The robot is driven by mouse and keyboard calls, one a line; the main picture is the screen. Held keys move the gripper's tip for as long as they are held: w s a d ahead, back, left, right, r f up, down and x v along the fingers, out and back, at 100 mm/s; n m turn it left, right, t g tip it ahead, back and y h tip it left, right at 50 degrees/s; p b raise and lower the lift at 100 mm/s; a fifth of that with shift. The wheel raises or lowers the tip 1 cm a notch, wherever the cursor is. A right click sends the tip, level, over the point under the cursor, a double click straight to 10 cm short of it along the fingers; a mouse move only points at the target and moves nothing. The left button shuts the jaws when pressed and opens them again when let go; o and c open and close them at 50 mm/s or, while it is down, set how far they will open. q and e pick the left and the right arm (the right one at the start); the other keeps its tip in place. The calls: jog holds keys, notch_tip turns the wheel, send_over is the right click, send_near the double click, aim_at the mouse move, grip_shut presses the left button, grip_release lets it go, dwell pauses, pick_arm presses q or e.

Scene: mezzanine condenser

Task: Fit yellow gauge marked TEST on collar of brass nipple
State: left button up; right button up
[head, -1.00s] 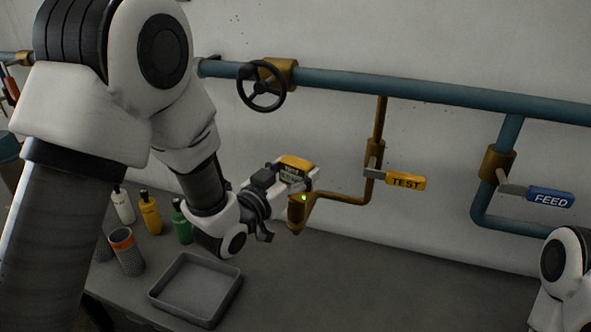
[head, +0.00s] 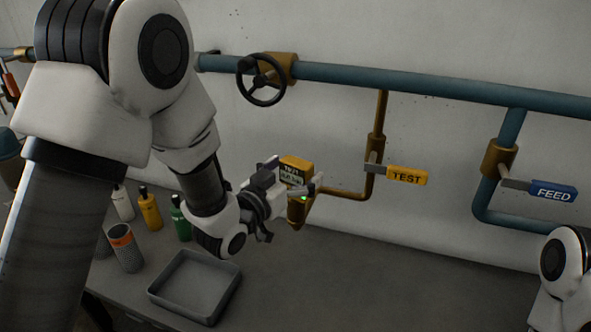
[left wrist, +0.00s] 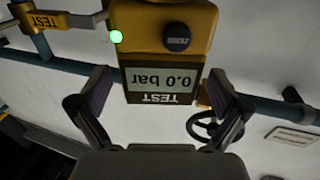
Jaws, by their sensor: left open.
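The yellow gauge (head: 296,164) marked TEST stands upright at the top of the brass nipple (head: 297,212), at the end of the thin brass branch pipe. A gripper finger partly hides the joint between them, so I cannot see the collar clearly. In the left wrist view the gauge (left wrist: 165,30) appears upside down, reads 0.0 bar and has a green light lit. My left gripper (head: 291,186) is open around the gauge. In the left wrist view its fingers (left wrist: 160,105) stand apart on either side, with visible gaps. My right gripper is out of view.
A yellow TEST valve handle (head: 407,176) and a blue FEED handle (head: 552,191) hang to the right. A black handwheel (head: 261,80) is on the blue pipe (head: 400,86). A grey tray (head: 195,286) and several bottles (head: 150,208) stand on the bench. The bench's right side is clear.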

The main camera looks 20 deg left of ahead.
pick_arm(q)
jog(key=v, duration=0.7)
jog(key=shift+s, duration=0.2)
jog(key=s+a+f+n+g+y, duration=0.15)
jog(key=s+f+g, duration=0.25)
jog(key=f, duration=0.9)
jog(key=s+a+f+n+g+y, duration=0.1)
jog(key=s+f+g+y, duration=0.2)
jog(key=f, duration=0.9)
jog(key=s+a+f+g, duration=0.1)
jog(key=s+f+g, duration=0.4)
jog(key=s+f, duration=0.3)
jog(key=s+a+f+n+g, duration=0.1)
jog(key=s+f+g, duration=0.4)
jog(key=s, duration=0.8)
notch_tip(320, 180, down, 3)
jog(key=shift+a+f+y, duration=0.2)
jog(key=shift+a+y, duration=0.15)
jog(key=shift+y, duration=0.1)
